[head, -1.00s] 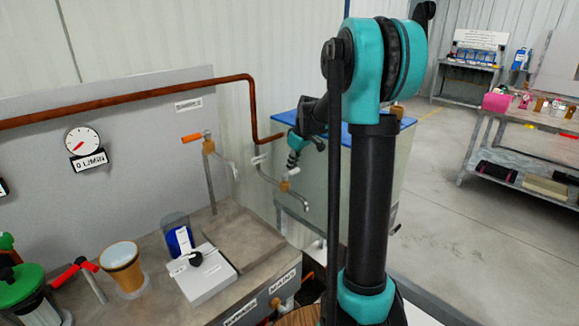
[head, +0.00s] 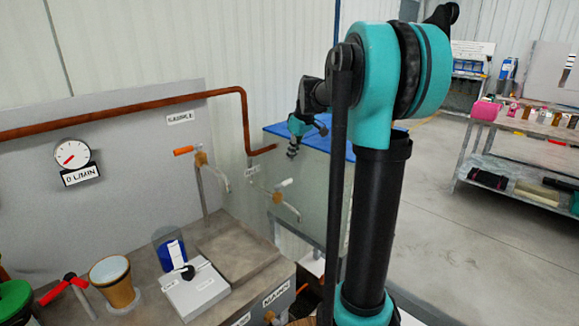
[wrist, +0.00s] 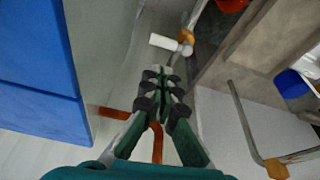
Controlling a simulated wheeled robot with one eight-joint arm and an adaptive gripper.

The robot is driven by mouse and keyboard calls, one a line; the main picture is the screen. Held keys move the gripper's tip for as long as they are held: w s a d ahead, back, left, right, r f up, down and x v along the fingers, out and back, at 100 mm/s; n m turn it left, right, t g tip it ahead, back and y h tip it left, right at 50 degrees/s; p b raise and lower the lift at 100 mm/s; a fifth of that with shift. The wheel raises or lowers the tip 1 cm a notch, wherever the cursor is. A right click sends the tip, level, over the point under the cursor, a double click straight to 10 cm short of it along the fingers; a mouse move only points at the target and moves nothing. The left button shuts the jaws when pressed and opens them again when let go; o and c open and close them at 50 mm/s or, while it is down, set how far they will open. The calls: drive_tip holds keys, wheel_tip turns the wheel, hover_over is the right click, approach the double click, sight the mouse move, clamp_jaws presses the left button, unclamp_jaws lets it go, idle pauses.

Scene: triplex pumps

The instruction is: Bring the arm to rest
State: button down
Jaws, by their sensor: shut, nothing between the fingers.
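My gripper (wrist: 163,90) shows in the wrist view with its dark fingers together and nothing between them. In the head view my gripper (head: 292,152) is small and partly hidden behind my arm's end, in front of a blue-topped tank (head: 312,190). My arm (head: 375,200) stands upright in the head view, with its elbow at the top and the forearm reaching away to the left. In the wrist view the blue tank top (wrist: 40,75) is at the left, apart from the fingers.
A tap with a white handle (wrist: 165,42) is just beyond the fingers. A copper pipe (head: 246,115) runs along the grey panel. The pump bench (head: 235,245) holds a blue cup (head: 170,250) and a white switch box (head: 197,290). A shelf (head: 520,155) stands right; the floor between is clear.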

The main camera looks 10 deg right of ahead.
drive_tip(key=s+f+m, duration=0.2)
drive_tip(key=s+f, duration=0.5)
drive_tip(key=s, duration=0.3)
drive_tip(key=s+f+m+t+h, duration=0.1)
drive_tip(key=s+f+m, duration=0.2)
drive_tip(key=s+f, duration=0.4)
drive_tip(key=s+f+m+h, duration=0.1)
drive_tip(key=s+f+m, duration=0.2)
drive_tip(key=s+f, duration=0.4)
drive_tip(key=s, duration=0.6)
drive_tip(key=shift+s, duration=0.15)
drive_tip(key=shift+a+r, duration=0.1)
